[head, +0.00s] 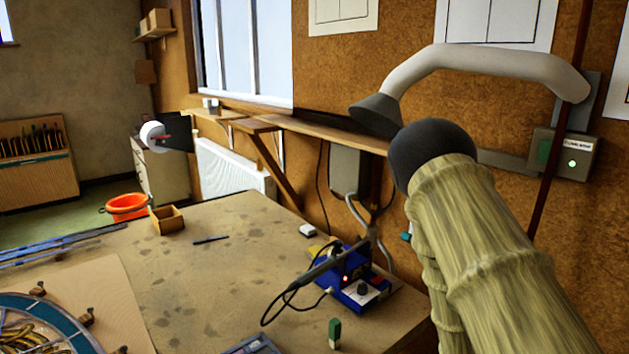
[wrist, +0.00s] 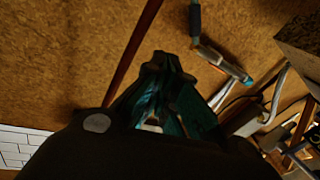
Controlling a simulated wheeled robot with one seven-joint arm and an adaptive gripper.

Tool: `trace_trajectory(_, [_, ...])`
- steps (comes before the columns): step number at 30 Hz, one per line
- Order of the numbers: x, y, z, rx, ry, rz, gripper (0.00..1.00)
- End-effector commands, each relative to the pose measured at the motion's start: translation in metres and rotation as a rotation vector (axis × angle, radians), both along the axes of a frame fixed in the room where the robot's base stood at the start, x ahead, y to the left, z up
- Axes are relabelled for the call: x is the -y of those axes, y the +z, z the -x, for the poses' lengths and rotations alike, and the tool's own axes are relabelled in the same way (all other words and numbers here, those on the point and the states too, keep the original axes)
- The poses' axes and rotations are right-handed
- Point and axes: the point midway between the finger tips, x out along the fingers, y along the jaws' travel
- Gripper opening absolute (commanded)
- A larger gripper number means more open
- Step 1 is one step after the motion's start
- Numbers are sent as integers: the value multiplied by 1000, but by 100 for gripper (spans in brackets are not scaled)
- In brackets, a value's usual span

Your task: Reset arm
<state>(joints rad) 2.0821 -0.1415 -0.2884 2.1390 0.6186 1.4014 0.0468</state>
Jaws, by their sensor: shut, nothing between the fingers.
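My gripper (wrist: 163,64) shows in the wrist view as dark fingers rising from the lower middle. They are drawn together with nothing held between them. Brown board wall lies behind them, and they appear clear of the bench. In the head view my arm, in a tan ribbed cover with a dark rounded joint, fills the right side; the gripper cannot be made out there.
The bench (head: 225,262) holds a blue soldering station (head: 357,284), a small open wooden box (head: 167,219), a green-topped block (head: 335,333) and a round leaded panel (head: 62,318). A grey extraction arm (head: 470,62) reaches from the wall close to my arm. An orange bucket (head: 127,207) stands beyond.

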Motion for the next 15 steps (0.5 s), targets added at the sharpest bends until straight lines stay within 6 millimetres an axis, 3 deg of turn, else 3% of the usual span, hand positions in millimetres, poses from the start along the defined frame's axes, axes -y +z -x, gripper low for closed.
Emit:
trace_trajectory(1, [-5,-28,11,-66,11,-35,0])
trace_trajectory(6, [-30,-112,55,-291,54,-153,0])
trace_trajectory(11, [-60,-183,108,-502,96,-262,0])
trace_trajectory(15, [-89,-234,163,-687,132,-357,0])
